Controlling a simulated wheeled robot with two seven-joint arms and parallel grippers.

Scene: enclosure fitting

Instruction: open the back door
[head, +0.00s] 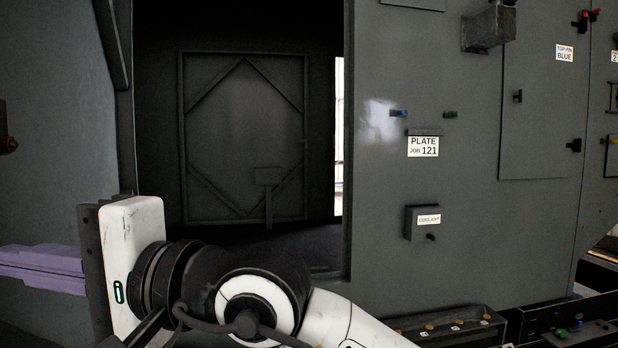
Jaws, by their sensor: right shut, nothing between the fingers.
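A dark panel with a raised frame and diamond bracing (245,140), which looks like the back door, stands at the far end of the dark opening. A bright vertical gap (338,130) shows to the right of it. I cannot tell if the panel itself is ajar. My right gripper (12,264) reaches to the left edge of the head view, its lilac fingers together and empty. It is in the foreground, left of and well short of the braced panel. My left gripper is out of view.
A large grey panel (55,110) stands at the left, close to my right gripper. A grey cabinet wall (470,230) fills the right, with a coolant box (423,223), a plate label (422,147) and several small knobs. A low rail (450,328) lies at the bottom right.

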